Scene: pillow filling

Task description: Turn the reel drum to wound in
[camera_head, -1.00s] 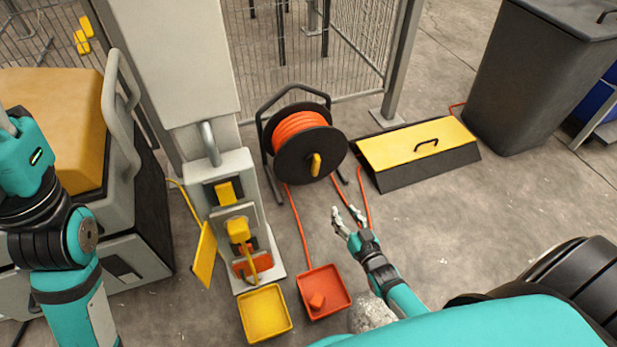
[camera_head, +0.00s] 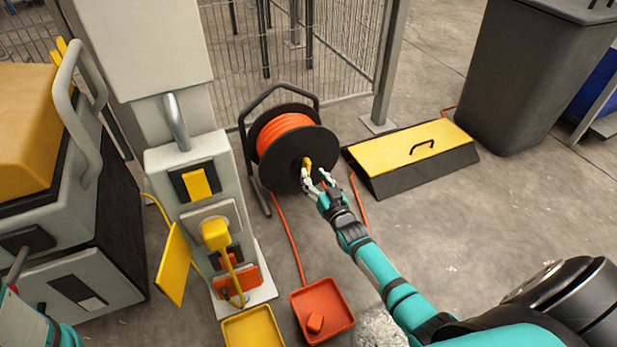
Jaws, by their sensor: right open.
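The reel drum (camera_head: 286,172) is a black disc with orange cable (camera_head: 283,133) wound on it, held in a black tubular stand (camera_head: 247,160). A small yellow crank handle (camera_head: 307,163) sticks out from its face. My right gripper (camera_head: 316,179) is open at the drum's face, its fingertips just below the yellow handle; I cannot tell whether they touch it. Orange cable (camera_head: 288,238) runs from the drum down along the floor. My left gripper is out of view; only a bit of my left arm shows at the lower left corner.
A grey socket post (camera_head: 180,155) with a yellow plug (camera_head: 215,233) stands left of the reel. A red tray (camera_head: 338,322) and a yellow tray (camera_head: 236,330) lie in front. A yellow-topped black box (camera_head: 405,147) sits right of the reel, a dark bin (camera_head: 530,75) beyond.

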